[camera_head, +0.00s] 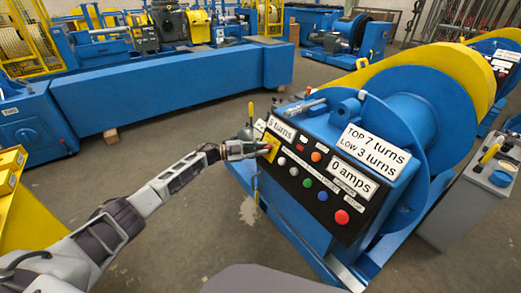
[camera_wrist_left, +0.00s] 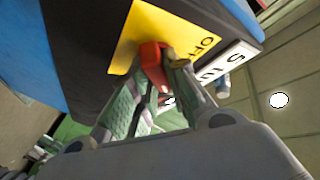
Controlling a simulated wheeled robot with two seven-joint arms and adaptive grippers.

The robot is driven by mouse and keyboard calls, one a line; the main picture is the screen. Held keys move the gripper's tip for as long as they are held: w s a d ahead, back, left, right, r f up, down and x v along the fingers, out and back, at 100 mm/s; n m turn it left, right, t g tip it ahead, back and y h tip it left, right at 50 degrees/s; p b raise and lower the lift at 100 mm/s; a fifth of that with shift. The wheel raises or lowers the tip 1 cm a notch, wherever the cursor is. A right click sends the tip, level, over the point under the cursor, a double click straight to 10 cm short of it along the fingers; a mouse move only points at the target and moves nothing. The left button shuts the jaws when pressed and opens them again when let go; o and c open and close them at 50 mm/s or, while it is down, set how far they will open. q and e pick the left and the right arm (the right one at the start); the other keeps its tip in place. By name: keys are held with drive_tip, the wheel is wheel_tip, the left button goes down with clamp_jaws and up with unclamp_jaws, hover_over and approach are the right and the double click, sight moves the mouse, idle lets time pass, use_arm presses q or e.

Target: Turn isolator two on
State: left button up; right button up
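A black control panel (camera_head: 337,212) sits on the front of a blue winch machine. At its upper left corner is a yellow switch plate (camera_head: 269,146), marked OFF in the left wrist view (camera_wrist_left: 185,42). A red switch handle (camera_wrist_left: 152,62) stands out from this plate. My left gripper (camera_head: 264,148) reaches the plate from the left. In the wrist view its two fingers (camera_wrist_left: 162,75) close in on either side of the red handle and appear to grip it. The fingers partly hide the handle. No label naming isolator two is readable. My right gripper is out of view.
The panel has several coloured buttons, including a large red one (camera_head: 342,217), and white signs such as "0 amps" (camera_head: 352,181). A blue drum (camera_head: 415,110) stands behind. A grey box (camera_head: 480,195) is at the right. Open floor lies left of the panel.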

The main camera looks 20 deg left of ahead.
use_arm(q)
drive_tip(key=o, duration=0.4)
drive_tip(key=shift+o, duration=0.2)
drive_tip(key=shift+a, duration=0.1)
drive_tip(key=v, duration=1.1)
drive_tip(key=shift+s+a, duration=0.2)
drive_tip(key=shift+a, duration=0.15)
